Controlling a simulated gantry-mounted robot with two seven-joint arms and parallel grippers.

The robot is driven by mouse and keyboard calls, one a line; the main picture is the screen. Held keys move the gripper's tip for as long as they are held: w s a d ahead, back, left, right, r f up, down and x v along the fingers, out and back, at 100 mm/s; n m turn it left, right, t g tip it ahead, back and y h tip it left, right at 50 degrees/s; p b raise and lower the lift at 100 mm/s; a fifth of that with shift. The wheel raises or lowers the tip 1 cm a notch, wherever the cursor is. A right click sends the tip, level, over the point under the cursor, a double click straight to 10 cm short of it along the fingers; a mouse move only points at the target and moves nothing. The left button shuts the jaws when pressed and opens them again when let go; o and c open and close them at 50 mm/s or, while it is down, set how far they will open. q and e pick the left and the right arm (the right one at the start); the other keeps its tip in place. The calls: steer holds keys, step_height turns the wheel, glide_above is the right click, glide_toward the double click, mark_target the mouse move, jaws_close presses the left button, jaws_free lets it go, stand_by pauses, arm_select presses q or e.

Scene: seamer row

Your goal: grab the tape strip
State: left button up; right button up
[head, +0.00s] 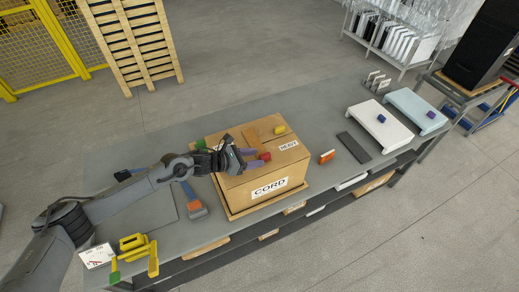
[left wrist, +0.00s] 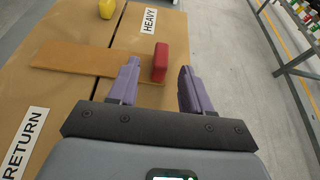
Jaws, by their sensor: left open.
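The tape strip looks to be the flat orange-brown strip (head: 251,137) lying across the seam on top of the cardboard box (head: 262,187). It also shows in the left wrist view (left wrist: 75,58). A red upright block (left wrist: 160,62) stands at the strip's right end in that view, and it shows in the head view (head: 265,156). My left gripper (head: 254,159) is over the box top, its purple fingers apart. In the left wrist view the red block shows between the fingertips (left wrist: 159,68), nearer the left finger. Contact cannot be told. My right gripper is not in view.
An orange-and-white block (head: 327,156) and a dark bar (head: 354,147) lie right of the box. Yellow tools (head: 133,243) lie at the table's front left.

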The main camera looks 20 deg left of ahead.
arm_select(q)
steer(key=shift+x, duration=1.5)
steer(key=shift+s, duration=0.1)
jaws_close()
